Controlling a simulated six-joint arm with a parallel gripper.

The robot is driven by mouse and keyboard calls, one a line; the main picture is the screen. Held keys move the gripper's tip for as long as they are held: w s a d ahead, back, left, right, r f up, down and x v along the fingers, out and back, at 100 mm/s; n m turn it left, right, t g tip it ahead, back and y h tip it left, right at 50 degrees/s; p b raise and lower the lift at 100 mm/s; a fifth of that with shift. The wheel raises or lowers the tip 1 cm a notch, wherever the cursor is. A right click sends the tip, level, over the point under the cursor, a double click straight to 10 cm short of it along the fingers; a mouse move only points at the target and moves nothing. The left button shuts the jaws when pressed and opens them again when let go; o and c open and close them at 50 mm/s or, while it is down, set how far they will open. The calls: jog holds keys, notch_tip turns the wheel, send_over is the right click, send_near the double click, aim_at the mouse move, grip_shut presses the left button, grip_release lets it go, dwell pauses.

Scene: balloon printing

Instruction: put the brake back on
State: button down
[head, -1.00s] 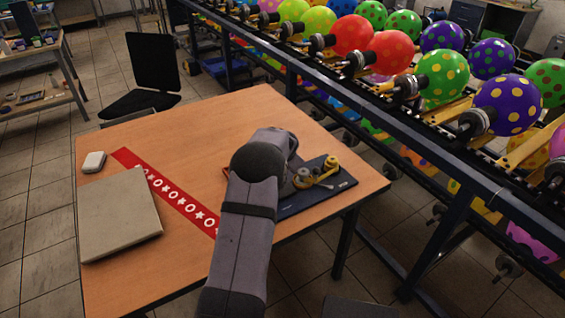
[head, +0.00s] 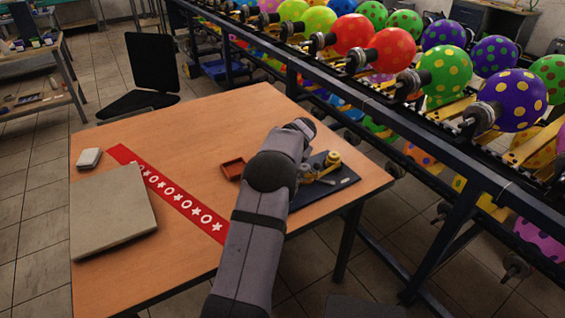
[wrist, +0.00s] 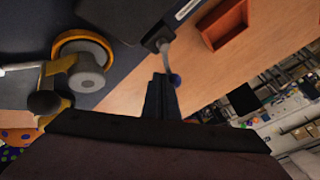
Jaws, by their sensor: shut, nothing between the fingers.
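A small machine with yellow and grey parts (head: 333,159) sits on a dark base plate (head: 344,188) at the table's right side. In the wrist view its yellow ring and grey wheel (wrist: 88,68) show at left.
A small red tray (head: 233,168) lies left of the base plate. A red strip with white shapes (head: 175,195) and a flat beige box (head: 112,212) lie further left, with a small white box (head: 89,158). A dark rack with dotted balloons (head: 388,52) runs behind the table.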

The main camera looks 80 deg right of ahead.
jog(key=shift+w+d+n+t+y+b, duration=0.1)
jog(key=shift+w+n+t+y+b, duration=0.2)
jog(key=shift+n+b, duration=0.35)
jog(key=shift+w+d, duration=0.15)
jog(key=shift+w, duration=0.35)
jog(key=shift+s+a+f+b, duration=0.1)
jog(key=shift+s+a+b, duration=0.25)
jog(key=shift+b, duration=0.25)
jog(key=shift+s+a, duration=0.15)
jog(key=shift+a, duration=0.1)
jog(key=shift+s, duration=0.15)
